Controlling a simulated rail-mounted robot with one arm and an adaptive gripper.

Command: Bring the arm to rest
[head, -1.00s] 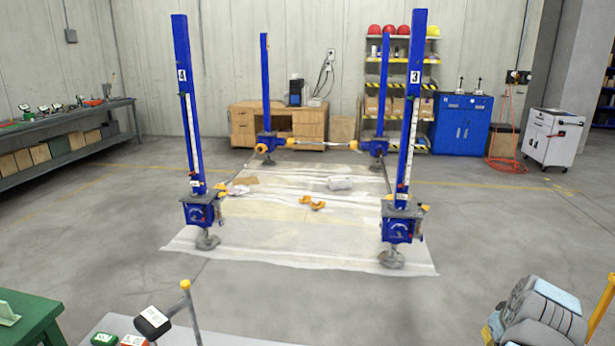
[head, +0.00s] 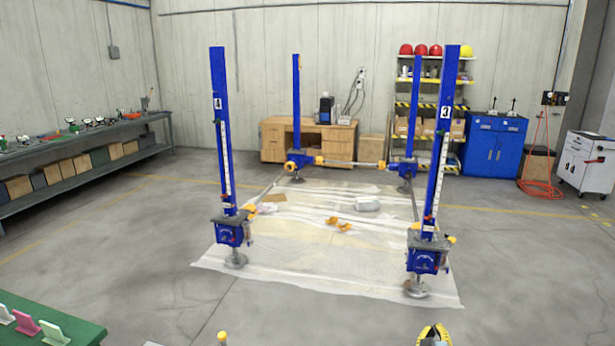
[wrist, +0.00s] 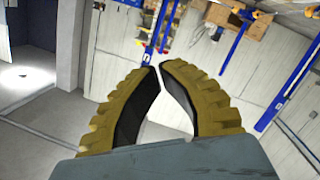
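My gripper (wrist: 160,67) fills the lower middle of the wrist view. Its two ridged yellow fingers with black inner pads curve together, and their tips almost meet. Nothing shows between them. In the head view only the yellow and black fingers of my gripper (head: 433,333) show at the bottom edge, right of the middle. They are in open space in front of the jacks, apart from everything visible. Most of my arm is out of view.
Blue screw jacks stand on a white sheet (head: 325,281), among them jack 4 (head: 229,232) and jack 3 (head: 428,258). A green table (head: 75,327) is at lower left and a yellow-topped post (head: 222,337) at the bottom. The grey floor before the sheet is clear.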

